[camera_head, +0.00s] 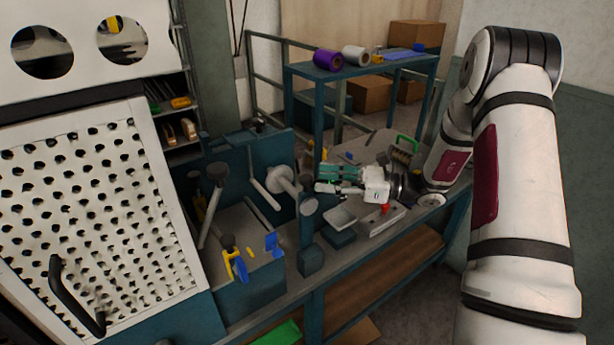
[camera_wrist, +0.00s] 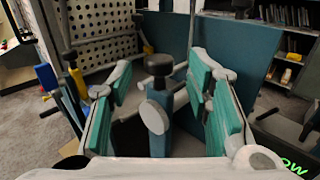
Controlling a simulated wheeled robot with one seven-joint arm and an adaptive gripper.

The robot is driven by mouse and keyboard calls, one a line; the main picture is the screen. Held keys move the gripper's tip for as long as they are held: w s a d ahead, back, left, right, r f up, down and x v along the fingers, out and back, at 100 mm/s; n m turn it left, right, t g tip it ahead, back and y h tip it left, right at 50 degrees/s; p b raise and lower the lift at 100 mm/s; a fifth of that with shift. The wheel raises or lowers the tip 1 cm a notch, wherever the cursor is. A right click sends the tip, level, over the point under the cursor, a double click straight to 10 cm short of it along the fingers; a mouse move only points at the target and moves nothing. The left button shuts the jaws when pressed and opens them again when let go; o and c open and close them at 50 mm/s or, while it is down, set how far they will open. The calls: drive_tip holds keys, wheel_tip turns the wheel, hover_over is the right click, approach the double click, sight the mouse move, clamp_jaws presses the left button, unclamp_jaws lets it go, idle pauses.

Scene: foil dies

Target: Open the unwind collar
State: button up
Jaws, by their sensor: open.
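My gripper (camera_head: 322,179) is open and empty, with teal pads, above the right side of the blue machine. In the wrist view its pads (camera_wrist: 160,82) stand apart on both sides of a blue post (camera_wrist: 158,138). A pale grey disc (camera_wrist: 154,116) on that post and a dark round knob (camera_wrist: 158,64) appear between the pads; I see no contact. In the head view a pale flanged roller (camera_head: 281,179) on the machine is just left of my gripper, and a grey round knob (camera_head: 308,206) is below it. I cannot tell which round part is the unwind collar.
A perforated guard with a black handle (camera_head: 76,296) fills the left. Yellow and blue clamps (camera_head: 237,263) sit at the machine's front. A grey tray (camera_head: 340,217) and a red-knobbed block (camera_head: 382,221) are on the bench below my gripper. A back table (camera_head: 392,66) holds rolls.

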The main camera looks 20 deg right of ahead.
sight(306, 177)
drive_tip(key=shift+p+x, duration=0.3)
drive_tip(key=shift+x, duration=2.45)
drive_tip(key=shift+c, duration=0.5)
clamp_jaws()
